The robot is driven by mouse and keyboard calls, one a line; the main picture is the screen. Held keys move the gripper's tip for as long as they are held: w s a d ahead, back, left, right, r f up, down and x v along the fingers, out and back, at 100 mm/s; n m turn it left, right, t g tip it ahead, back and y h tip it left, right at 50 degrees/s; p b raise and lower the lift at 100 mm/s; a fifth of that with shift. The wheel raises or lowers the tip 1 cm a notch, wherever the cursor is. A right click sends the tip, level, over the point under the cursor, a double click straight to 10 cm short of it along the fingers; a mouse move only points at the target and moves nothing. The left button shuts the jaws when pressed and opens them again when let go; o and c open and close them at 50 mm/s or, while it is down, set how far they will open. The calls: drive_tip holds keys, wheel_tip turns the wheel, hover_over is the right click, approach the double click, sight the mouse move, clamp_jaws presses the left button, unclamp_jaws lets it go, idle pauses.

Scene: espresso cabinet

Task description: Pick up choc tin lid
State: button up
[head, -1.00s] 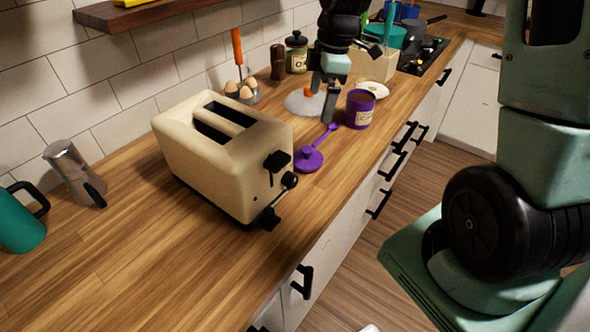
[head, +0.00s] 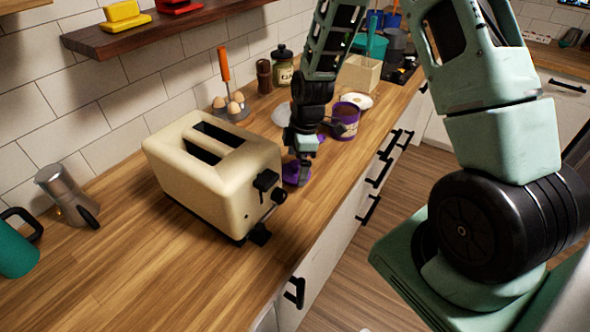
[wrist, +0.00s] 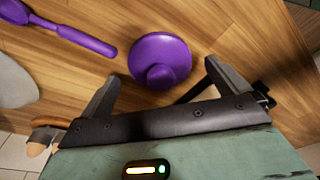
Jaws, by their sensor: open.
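The choc tin lid is a round purple lid with a knob. It lies on the wooden counter in the wrist view (wrist: 161,58), and in the head view it shows partly behind my gripper (head: 291,174), beside the toaster. The purple tin with a pale label (head: 345,119) stands apart from it, farther along the counter. My gripper (head: 304,170) is over the lid. In the wrist view its two fingers (wrist: 161,80) are spread wide, one toward each side of the lid's knob end, with nothing between them held.
The cream toaster (head: 213,168) stands close to the left of my gripper. A purple spoon (wrist: 75,33) lies near the lid.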

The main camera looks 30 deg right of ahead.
drive_tip(key=shift+a+f, duration=0.15)
drive_tip(key=shift+f, duration=1)
drive_tip(key=shift+c, duration=0.3)
drive_tip(key=c, duration=0.9)
drive_tip(key=shift+c, duration=0.2)
drive_tip(key=shift+r, duration=0.1)
